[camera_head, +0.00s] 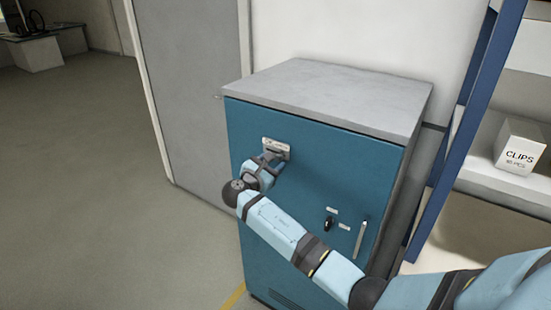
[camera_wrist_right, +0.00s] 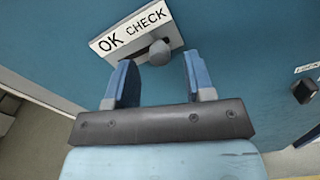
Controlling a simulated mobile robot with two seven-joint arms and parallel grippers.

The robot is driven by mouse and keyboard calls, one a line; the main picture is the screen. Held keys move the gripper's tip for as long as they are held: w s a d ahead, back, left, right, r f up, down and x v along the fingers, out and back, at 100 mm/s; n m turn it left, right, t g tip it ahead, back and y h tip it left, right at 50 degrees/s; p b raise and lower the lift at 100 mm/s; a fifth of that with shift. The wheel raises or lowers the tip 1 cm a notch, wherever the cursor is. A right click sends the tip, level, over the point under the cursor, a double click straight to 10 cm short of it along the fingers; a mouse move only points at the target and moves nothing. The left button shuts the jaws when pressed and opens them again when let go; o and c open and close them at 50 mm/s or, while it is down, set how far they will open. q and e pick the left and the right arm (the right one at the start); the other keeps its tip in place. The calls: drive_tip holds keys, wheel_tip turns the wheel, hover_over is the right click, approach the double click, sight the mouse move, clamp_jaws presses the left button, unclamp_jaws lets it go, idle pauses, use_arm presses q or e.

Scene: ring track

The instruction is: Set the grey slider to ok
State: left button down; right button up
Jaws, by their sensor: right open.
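The grey slider (camera_wrist_right: 159,52) is a round grey knob on a small plate on the blue cabinet front, seen in the right wrist view. A white label (camera_wrist_right: 131,30) above it reads "OK" on its left and "CHECK" on its right. The knob sits below the "CHECK" side. My right gripper (camera_wrist_right: 158,80) is open, with its two blue fingers on either side of the knob and a little short of it; I see no contact. In the head view, my right gripper (camera_head: 272,158) is at the plate (camera_head: 276,146) and hides the knob. My left gripper is not in view.
The blue cabinet (camera_head: 310,165) has a grey top (camera_head: 330,90). A black knob (camera_head: 328,224) and a vertical handle (camera_head: 361,238) are lower right on its front. A blue-framed shelf with a CLIPS box (camera_head: 519,146) stands at the right. The floor at left is clear.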

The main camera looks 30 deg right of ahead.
sight(268, 149)
drive_tip(key=shift+x, duration=1.05)
clamp_jaws()
drive_tip(key=w, duration=0.1)
drive_tip(key=w+a, duration=0.1)
drive_tip(key=w, duration=0.1)
drive_tip(key=w+a+b, duration=0.1)
drive_tip(key=shift+w, duration=0.4)
drive_tip(key=shift+c, duration=0.4)
unclamp_jaws()
drive_tip(key=shift+w+a, duration=0.1)
drive_tip(key=shift+o, duration=0.4)
drive_tip(key=shift+a, duration=0.1)
